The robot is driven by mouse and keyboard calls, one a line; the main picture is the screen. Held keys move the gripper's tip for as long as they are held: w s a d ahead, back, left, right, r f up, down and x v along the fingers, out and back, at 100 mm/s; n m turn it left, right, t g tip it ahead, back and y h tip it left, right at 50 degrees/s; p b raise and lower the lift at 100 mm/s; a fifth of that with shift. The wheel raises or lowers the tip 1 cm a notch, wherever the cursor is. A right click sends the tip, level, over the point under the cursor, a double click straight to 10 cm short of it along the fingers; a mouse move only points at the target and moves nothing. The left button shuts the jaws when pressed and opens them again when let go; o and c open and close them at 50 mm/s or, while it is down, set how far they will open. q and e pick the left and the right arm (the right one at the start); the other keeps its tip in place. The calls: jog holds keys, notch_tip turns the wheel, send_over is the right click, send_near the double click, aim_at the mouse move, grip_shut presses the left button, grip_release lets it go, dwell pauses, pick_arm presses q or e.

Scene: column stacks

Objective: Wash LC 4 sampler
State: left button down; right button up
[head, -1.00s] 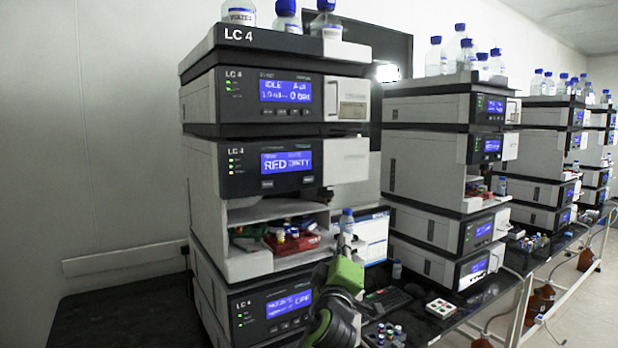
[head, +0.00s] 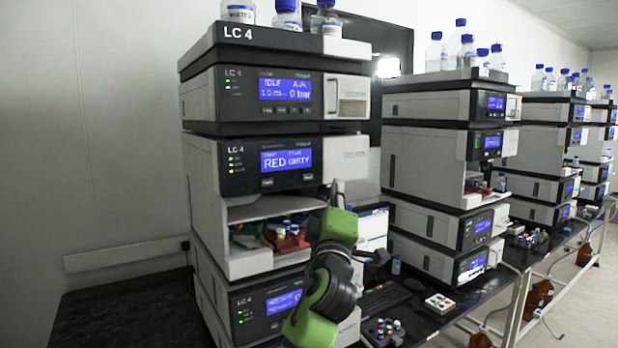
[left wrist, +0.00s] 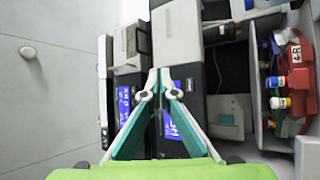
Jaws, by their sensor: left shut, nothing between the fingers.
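The LC 4 sampler (head: 262,165) is the second module of the near stack. Its screen (head: 286,160) reads RED and DIRTY. Two small buttons sit under the screen. Its open bay below holds a red rack with vials (head: 287,238) and a green rack (head: 245,231); the red rack also shows at the right of the left wrist view (left wrist: 295,80). My left gripper (head: 337,188) is raised in front of the sampler's right side, shut and empty. In the left wrist view its fingertips (left wrist: 160,75) meet before the stack. My right gripper is not in view.
Solvent bottles (head: 287,14) stand on top of the stack. A keyboard (head: 383,300), a white vial tray (head: 440,304) and a dark vial rack (head: 384,332) lie on the bench to the right. The bench at left (head: 120,310) is clear.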

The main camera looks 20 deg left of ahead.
aim_at(308, 177)
pick_arm(q)
jog(key=w+a, duration=0.1)
jog(key=a, duration=0.1)
jog(key=w+a, duration=0.4)
jog(key=shift+a, duration=0.2)
dwell(1.2)
jog(key=shift+w+a+b, duration=0.2)
jog(key=shift+a+b, duration=0.1)
jog(key=shift+b, duration=0.05)
